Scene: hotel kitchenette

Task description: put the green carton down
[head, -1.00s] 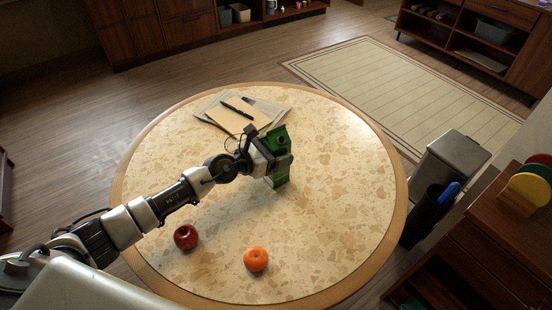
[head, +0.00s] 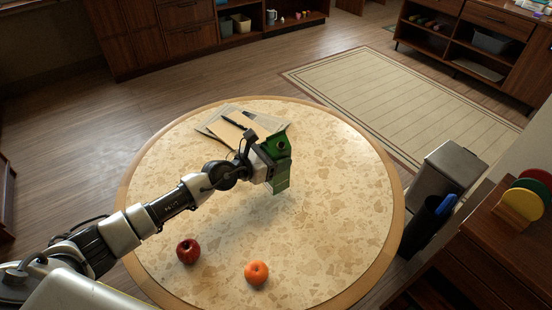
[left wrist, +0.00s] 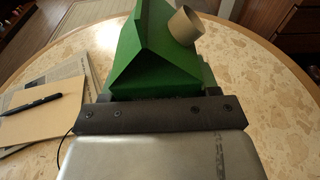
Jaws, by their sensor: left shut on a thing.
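The green carton (head: 281,178) is in my left gripper (head: 272,164), over the middle of the round table (head: 330,230). In the left wrist view the green carton (left wrist: 150,50) shows its gabled top and a tan round cap, and fills the space beyond the gripper's dark bar (left wrist: 155,112). The left gripper is shut on it. The carton looks slightly tilted in the head view. Whether its base touches the table is hard to tell. My right gripper is not in view.
A red apple (head: 188,251) and an orange (head: 256,272) stand on the near part of the table. Papers with a pen (head: 236,124) lie at the back left. The table's right side is clear. A bin (head: 447,172) stands beyond the right edge.

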